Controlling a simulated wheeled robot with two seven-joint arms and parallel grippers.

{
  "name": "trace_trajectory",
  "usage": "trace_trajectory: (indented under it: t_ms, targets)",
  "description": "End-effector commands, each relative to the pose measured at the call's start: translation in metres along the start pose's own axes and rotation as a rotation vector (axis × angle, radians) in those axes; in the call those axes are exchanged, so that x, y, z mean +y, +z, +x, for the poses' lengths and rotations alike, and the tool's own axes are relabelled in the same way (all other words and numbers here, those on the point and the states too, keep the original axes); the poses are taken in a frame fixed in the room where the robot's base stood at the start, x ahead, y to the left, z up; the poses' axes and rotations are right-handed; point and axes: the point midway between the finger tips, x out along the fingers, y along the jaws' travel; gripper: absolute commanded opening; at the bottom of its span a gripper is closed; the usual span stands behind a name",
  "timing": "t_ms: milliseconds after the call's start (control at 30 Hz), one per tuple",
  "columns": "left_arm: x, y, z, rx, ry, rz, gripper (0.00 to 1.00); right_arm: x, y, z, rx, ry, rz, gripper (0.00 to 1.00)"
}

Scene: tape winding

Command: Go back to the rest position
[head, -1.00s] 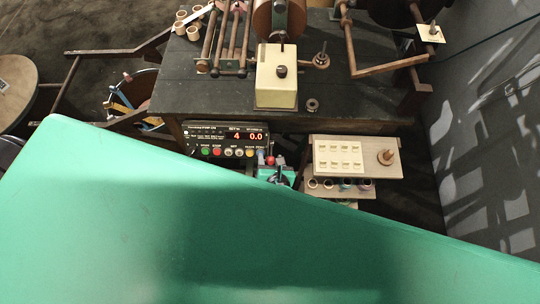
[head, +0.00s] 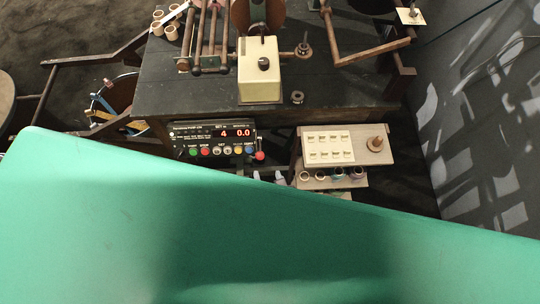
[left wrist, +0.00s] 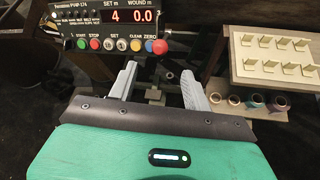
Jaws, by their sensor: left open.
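My left gripper (head: 267,176) shows only as pale fingertips past the edge of my green body in the head view. In the left wrist view its two grey fingers (left wrist: 158,84) stand wide apart with nothing between them. They are below and in front of the control box (head: 215,140), whose red digits read 4 and 0.0. The same control box (left wrist: 115,25) fills the top left of the left wrist view. A red round knob (left wrist: 159,47) is at its lower right corner. My right gripper is in neither view.
A dark table (head: 190,85) carries a winding machine with a cream block (head: 260,85). A stand (head: 350,130) with pale clips, a wooden peg and small spools is right of the control box. A grey wall (head: 480,130) bounds the right side.

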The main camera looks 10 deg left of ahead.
Motion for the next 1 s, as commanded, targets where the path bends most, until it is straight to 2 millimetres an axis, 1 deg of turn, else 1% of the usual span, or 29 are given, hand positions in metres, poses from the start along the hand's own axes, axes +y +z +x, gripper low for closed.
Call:
trace_trajectory:
  t_ms: [267,367,433,467,567,600,667,700,767,800,867,900,967,1000]
  targets:
    - [0.000,-0.001,0.001,0.002,-0.001,-0.002,0.50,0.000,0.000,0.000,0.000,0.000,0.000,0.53]
    - [-0.003,-0.015,0.007,0.027,-0.016,-0.029,0.50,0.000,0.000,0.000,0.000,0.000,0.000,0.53]
    - [-0.009,-0.038,0.018,0.074,-0.040,-0.084,0.50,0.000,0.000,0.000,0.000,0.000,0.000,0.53]
    - [-0.011,-0.052,0.024,0.102,-0.052,-0.118,0.50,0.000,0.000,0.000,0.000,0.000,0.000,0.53]
    - [-0.015,-0.113,0.045,0.234,-0.080,-0.279,0.50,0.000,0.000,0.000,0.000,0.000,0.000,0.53]
    - [-0.015,-0.139,0.053,0.296,-0.083,-0.360,0.50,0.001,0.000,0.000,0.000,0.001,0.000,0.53]
    - [-0.013,-0.179,0.064,0.392,-0.070,-0.491,0.50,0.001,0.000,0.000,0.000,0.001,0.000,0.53]
    - [-0.009,-0.204,0.070,0.454,-0.053,-0.584,0.50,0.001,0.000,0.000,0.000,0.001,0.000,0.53]
    - [-0.002,-0.242,0.077,0.544,-0.010,-0.726,0.50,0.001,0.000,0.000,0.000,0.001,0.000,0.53]
    - [0.005,-0.266,0.081,0.600,0.027,-0.825,0.50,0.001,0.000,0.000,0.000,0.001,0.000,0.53]
    - [0.015,-0.300,0.085,0.679,0.096,-0.982,0.50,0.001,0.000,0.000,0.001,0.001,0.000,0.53]
    - [0.023,-0.322,0.087,0.726,0.151,-1.090,0.50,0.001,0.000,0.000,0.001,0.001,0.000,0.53]
    - [0.037,-0.352,0.088,0.786,0.246,-1.256,0.50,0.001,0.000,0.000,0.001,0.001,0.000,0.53]
    - [0.047,-0.372,0.089,0.818,0.318,-1.369,0.50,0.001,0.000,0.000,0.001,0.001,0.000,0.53]
